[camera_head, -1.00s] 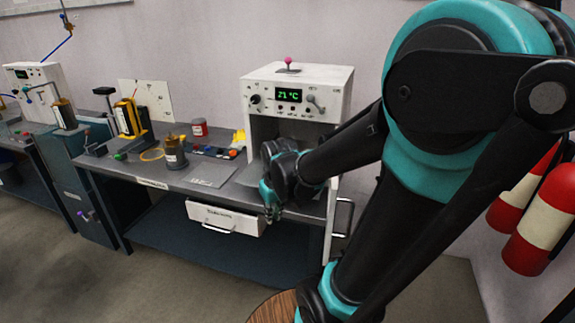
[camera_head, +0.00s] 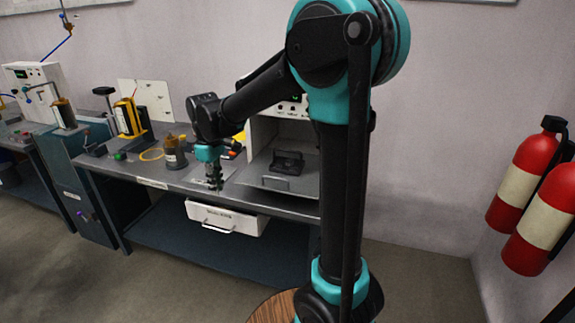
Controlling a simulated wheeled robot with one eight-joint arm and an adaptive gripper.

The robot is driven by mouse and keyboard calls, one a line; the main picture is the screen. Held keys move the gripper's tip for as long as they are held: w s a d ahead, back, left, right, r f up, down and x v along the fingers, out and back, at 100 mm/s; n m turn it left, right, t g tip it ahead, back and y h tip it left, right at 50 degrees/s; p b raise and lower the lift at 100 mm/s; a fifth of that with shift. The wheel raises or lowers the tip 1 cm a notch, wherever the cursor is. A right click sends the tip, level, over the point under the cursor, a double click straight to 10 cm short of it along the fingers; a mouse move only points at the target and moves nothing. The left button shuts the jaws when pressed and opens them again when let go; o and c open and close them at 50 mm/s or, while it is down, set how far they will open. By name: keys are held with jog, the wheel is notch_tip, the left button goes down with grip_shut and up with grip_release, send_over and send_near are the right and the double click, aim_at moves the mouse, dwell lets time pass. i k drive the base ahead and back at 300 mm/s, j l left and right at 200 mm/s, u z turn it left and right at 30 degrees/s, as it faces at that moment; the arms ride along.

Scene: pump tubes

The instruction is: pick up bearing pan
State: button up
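A dark, low object with a raised part on it, which looks like the bearing pan (camera_head: 287,164), sits in the open chamber of the white heater box. My gripper (camera_head: 213,184) points down over the grey bench top, to the left of that box and clear of the dark object. Its fingers are small and dark here, and I cannot tell whether they are apart or closed. No held object is clear between them.
The white heater box (camera_head: 257,128) stands on the workbench (camera_head: 120,176), partly behind my arm. A brown container (camera_head: 175,154) and a yellow-black device (camera_head: 128,118) stand to the left. A white drawer (camera_head: 226,218) hangs below the bench. Red fire extinguishers (camera_head: 528,166) are at the right wall.

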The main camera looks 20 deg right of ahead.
aim_at(287, 159)
jog(key=i+l, duration=0.15)
jog(key=l, duration=0.15)
jog(key=i+l, duration=0.15)
jog(key=l, duration=0.15)
jog(key=i+l, duration=0.1)
jog(key=l, duration=0.25)
jog(key=i+l, duration=0.15)
jog(key=l, duration=0.15)
